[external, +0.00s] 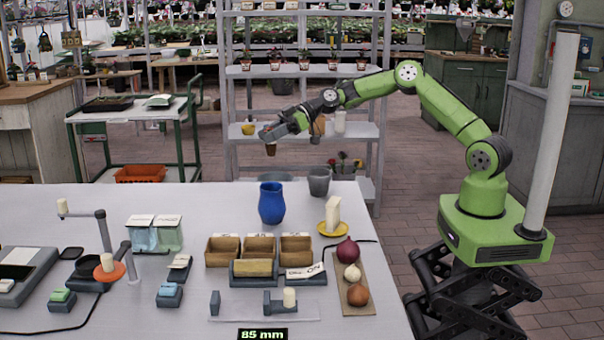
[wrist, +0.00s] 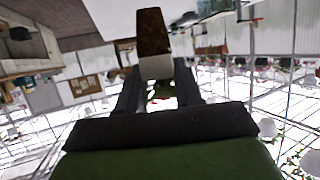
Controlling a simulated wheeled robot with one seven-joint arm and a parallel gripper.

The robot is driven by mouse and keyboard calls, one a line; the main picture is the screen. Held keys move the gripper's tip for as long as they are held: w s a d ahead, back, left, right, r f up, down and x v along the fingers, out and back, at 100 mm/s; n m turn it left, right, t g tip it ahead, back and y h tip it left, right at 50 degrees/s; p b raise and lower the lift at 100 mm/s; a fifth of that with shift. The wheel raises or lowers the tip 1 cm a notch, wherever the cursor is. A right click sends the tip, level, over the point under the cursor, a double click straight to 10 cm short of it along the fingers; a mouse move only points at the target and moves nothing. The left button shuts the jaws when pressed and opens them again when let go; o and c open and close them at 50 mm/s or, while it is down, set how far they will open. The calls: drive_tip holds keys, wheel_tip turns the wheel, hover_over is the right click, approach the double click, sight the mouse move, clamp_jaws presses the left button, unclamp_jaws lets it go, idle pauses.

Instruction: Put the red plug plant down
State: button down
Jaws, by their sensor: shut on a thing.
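My gripper (external: 271,132) is at the end of the outstretched arm, in the air beyond the table's far edge and in front of the shelf rack. It is shut on the plug plant (external: 271,149), whose small brown body hangs just below the fingers. In the wrist view the dark fingers (wrist: 158,75) close around a pale part, with the brown plug (wrist: 153,32) sticking out past the tips. A little green and red shows between the fingers; most of the plant is hidden.
The grey table (external: 345,200) holds a blue vase (external: 272,203), a grey pot (external: 319,182), three wooden boxes (external: 259,247) and a board (external: 355,278) with onions.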

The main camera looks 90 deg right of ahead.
drive_tip(key=shift+f, duration=0.85)
drive_tip(key=shift+a+r+n+p, duration=0.1)
drive_tip(key=shift+n+p, duration=0.2)
drive_tip(key=shift+p, duration=0.65)
wheel_tip(320, 180, down, 10)
drive_tip(key=shift+f+b, duration=0.1)
drive_tip(key=shift+b, duration=0.85)
drive_tip(key=shift+f, duration=0.2)
drive_tip(key=c, duration=0.7)
unclamp_jaws()
drive_tip(key=shift+c, duration=0.2)
drive_tip(key=shift+r, duration=0.1)
